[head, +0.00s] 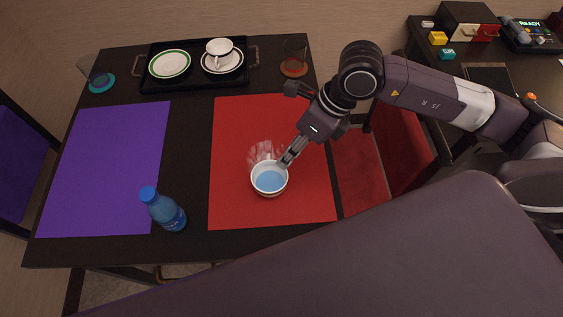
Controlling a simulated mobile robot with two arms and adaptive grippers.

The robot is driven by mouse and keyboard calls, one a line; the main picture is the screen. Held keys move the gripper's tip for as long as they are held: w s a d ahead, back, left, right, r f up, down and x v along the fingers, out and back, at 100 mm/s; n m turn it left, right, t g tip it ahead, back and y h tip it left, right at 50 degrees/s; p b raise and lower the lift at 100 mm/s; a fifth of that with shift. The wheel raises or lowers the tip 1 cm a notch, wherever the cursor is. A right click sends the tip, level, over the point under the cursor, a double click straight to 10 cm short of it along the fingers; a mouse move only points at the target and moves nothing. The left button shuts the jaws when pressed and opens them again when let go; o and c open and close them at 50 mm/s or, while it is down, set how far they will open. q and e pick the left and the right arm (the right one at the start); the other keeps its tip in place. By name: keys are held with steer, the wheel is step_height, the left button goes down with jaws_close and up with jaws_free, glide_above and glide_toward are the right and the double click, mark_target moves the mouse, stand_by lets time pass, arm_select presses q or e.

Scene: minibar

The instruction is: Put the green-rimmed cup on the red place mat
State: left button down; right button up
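A white cup (269,187) with blue liquid in it is over the red place mat (236,125), right of the mat's middle line and upright. Its rim colour is hard to make out, and no handle shows. My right gripper (287,161) comes in from the upper right, its fingers close together at the cup's upper right side, seemingly shut on it. I cannot tell whether the cup's base touches the mat. My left gripper is not in view.
A black tray (205,86) at the back holds an empty green-rimmed saucer (170,64) and a black-rimmed cup (219,49) on a saucer. Glasses stand on a teal coaster (101,83) and an orange coaster (293,68).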

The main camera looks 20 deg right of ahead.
steer(key=v, duration=0.5)
steer(key=shift+r, duration=0.1)
stand_by(0.3)
